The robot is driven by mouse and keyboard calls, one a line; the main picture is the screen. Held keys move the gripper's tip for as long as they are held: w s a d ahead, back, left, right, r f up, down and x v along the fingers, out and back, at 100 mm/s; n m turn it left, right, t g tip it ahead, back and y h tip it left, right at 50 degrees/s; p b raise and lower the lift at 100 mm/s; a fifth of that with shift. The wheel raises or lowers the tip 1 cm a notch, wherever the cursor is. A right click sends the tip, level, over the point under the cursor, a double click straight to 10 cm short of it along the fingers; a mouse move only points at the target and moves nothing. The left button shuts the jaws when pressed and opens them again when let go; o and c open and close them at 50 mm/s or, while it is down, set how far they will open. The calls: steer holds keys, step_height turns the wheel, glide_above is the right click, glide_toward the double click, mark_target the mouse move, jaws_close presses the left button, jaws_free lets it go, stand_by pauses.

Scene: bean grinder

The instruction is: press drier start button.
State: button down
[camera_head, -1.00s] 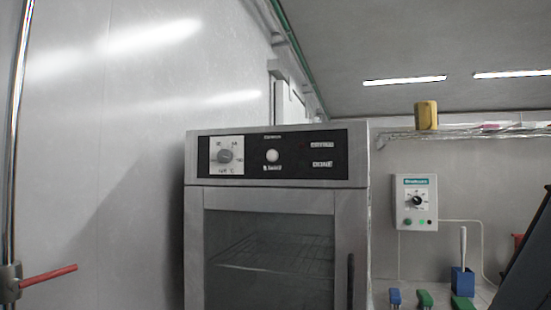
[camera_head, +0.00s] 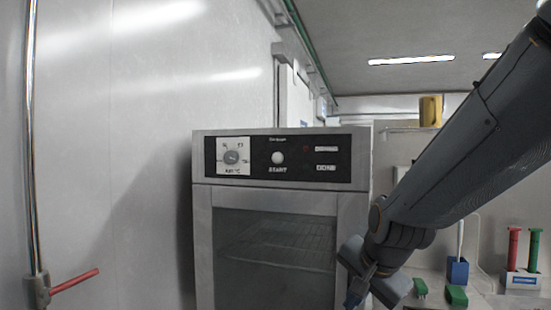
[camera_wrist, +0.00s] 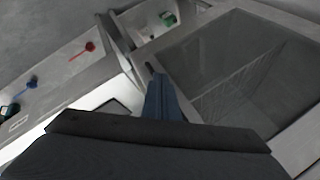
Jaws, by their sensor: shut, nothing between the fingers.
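The drier (camera_head: 203,245) is a grey metal cabinet with a glass door. A black control panel runs along its top. The start button (camera_head: 277,157) is a round white knob above the label START, between a temperature dial (camera_head: 232,157) and two small labelled fields. My gripper (camera_head: 354,299) is at the lower right of the drier door, well below and to the right of the button. Its blue fingers also show in the wrist view (camera_wrist: 162,100), shut and empty. The drier door (camera_wrist: 205,55) shows there at the right; the button does not show.
A vertical metal pole with a red handle (camera_head: 75,281) stands at the left by the wall. Right of the drier, a counter holds a blue container (camera_head: 458,271), green-handled items and a rack (camera_head: 522,279) with red and green tools. Space before the panel is clear.

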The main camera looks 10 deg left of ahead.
mark_target(276, 156)
steer(key=a+r+m+t+y+p, duration=0.1)
steer(key=a+r+m+p, duration=0.1)
steer(key=a+r, duration=0.4)
steer(key=w+a+r+m+t+y+p, duration=0.1)
steer(key=a+r+m+t+y+p, duration=0.1)
steer(key=a+r, duration=0.5)
steer(key=w+a+r+m+t+y+p, duration=0.1)
steer(key=a+r+m+p, duration=0.2)
steer(key=a+r, duration=0.4)
step_height(276, 156, up, 10)
steer(key=shift+a+f+y, duration=0.15)
steer(key=shift+y, duration=0.25)
steer(key=shift+w, duration=0.15)
steer(key=shift+w+d+b, duration=0.2)
steer(key=shift+w+b, duration=1.95)
steer(key=shift+w, duration=0.05)
steer(key=shift+w+d+b, duration=0.2)
steer(key=shift+w+b, duration=1.95)
steer(key=shift+w, duration=0.15)
steer(key=shift+w, duration=0.3)
